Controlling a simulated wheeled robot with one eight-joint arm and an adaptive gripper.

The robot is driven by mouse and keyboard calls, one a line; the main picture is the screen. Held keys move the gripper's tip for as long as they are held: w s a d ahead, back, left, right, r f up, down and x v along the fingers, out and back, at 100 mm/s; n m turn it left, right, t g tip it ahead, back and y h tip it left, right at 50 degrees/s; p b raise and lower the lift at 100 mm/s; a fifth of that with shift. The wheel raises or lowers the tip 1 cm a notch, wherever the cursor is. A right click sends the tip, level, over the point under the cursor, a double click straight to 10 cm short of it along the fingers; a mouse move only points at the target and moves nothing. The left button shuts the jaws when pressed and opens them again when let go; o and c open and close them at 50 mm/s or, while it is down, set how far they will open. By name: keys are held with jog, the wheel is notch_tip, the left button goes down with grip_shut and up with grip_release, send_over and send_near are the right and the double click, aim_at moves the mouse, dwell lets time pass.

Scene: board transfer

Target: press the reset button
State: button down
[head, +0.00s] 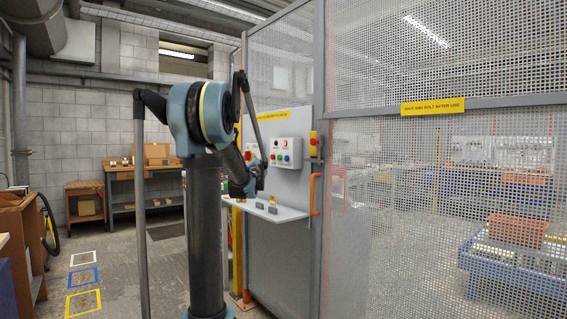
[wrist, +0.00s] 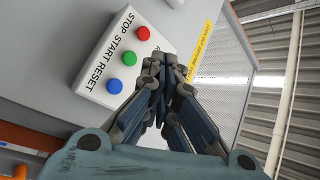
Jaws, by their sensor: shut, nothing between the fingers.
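In the wrist view a white control box (wrist: 125,60) carries the printed words STOP, START and RESET. Its red button (wrist: 143,33) is beside STOP, its green button (wrist: 129,58) beside START, and its blue button (wrist: 114,86) beside RESET. My gripper (wrist: 157,68) is shut and empty, with its fingertips over the edge of this box, to the right of the blue button. They hide part of the box, and I cannot tell whether they touch it. In the head view my gripper (head: 262,178) is small, in front of the grey panel.
In the head view a white box with coloured buttons (head: 287,151) and a red button (head: 313,140) are on the panel. A shelf (head: 285,214) with small items juts out below. A mesh fence (head: 400,190) stands to the right. Floor is open at the left.

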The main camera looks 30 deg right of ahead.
aim_at(287, 158)
jog(key=shift+d, duration=0.2)
jog(key=d, duration=0.8)
jog(key=shift+w+d, duration=0.35)
dwell(0.5)
dwell(1.1)
jog(key=shift+s+d+r, duration=0.1)
jog(key=shift+d+r, duration=0.05)
jog(key=shift+d, duration=0.3)
jog(key=shift+d, duration=0.45)
dwell(0.6)
jog(key=shift+a, duration=0.9)
